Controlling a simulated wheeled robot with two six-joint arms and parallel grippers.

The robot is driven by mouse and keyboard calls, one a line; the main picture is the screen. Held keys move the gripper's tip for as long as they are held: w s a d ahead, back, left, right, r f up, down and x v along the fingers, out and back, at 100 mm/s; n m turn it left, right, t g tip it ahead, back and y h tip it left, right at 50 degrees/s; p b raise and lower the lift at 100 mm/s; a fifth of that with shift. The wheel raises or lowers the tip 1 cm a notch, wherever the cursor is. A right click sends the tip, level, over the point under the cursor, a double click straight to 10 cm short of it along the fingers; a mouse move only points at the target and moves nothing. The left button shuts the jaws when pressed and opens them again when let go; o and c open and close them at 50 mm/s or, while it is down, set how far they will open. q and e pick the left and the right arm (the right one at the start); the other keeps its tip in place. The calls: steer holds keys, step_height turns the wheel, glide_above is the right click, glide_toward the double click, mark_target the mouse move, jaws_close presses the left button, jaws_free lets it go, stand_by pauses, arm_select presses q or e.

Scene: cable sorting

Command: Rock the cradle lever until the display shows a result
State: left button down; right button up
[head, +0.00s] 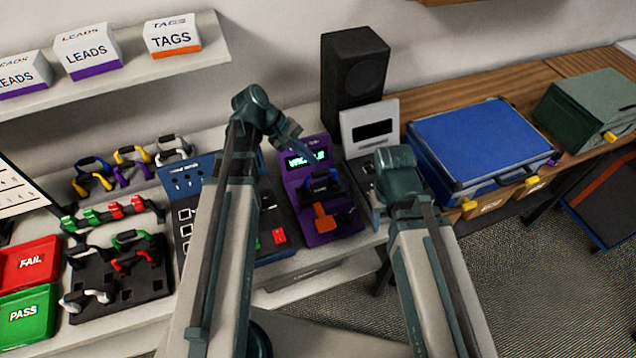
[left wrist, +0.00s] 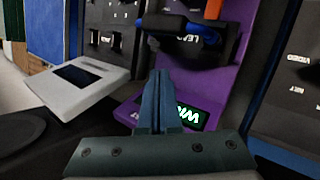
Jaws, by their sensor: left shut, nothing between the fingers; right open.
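The purple tester (head: 318,226) stands on the bench, with a lit green display (head: 300,160) at its top. The display's text is partly covered by my left gripper and starts with "W"; it also shows in the left wrist view (left wrist: 188,117). A dark and blue lead sits in the cradle (head: 322,188) below the display. The orange lever (head: 325,218) is in front of the cradle; a bit of it shows in the left wrist view (left wrist: 213,8). My left gripper (left wrist: 155,76) is shut and empty above the tester, fingertips towards the cradle. My right gripper (head: 379,212) is open right of the tester, largely hidden by its wrist.
A dark panel (head: 281,237) with a red switch adjoins the tester on the left. A white device (head: 370,127) and a black speaker (head: 354,75) stand behind. A blue case (head: 475,145) is at right. FAIL (head: 30,263) and PASS (head: 25,315) trays are far left.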

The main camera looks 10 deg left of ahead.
mark_target(326, 182)
arm_select(q)
steer(key=shift+s+d+f+b, duration=0.3)
steer(key=shift+s+d+f, duration=0.15)
steer(key=shift+s+f, duration=0.15)
stand_by(1.6)
steer(key=shift+s+d+f, duration=0.15)
steer(key=shift+s+f, duration=0.05)
steer(key=shift+s, duration=0.1)
steer(key=shift+s+d+f+b, duration=0.3)
steer(key=shift+s+f+b, duration=0.15)
steer(key=shift+b, duration=0.2)
stand_by(1.0)
steer(key=shift+w+r, duration=0.1)
stand_by(0.5)
steer(key=shift+w+a+r+p, duration=0.5)
steer(key=shift+w+r+p, duration=0.15)
steer(key=shift+p, duration=0.05)
steer(key=w+a+r+p, duration=0.2)
steer(key=w+r+p, duration=0.1)
steer(key=shift+w+a, duration=0.1)
steer(key=shift+w, duration=0.05)
stand_by(0.4)
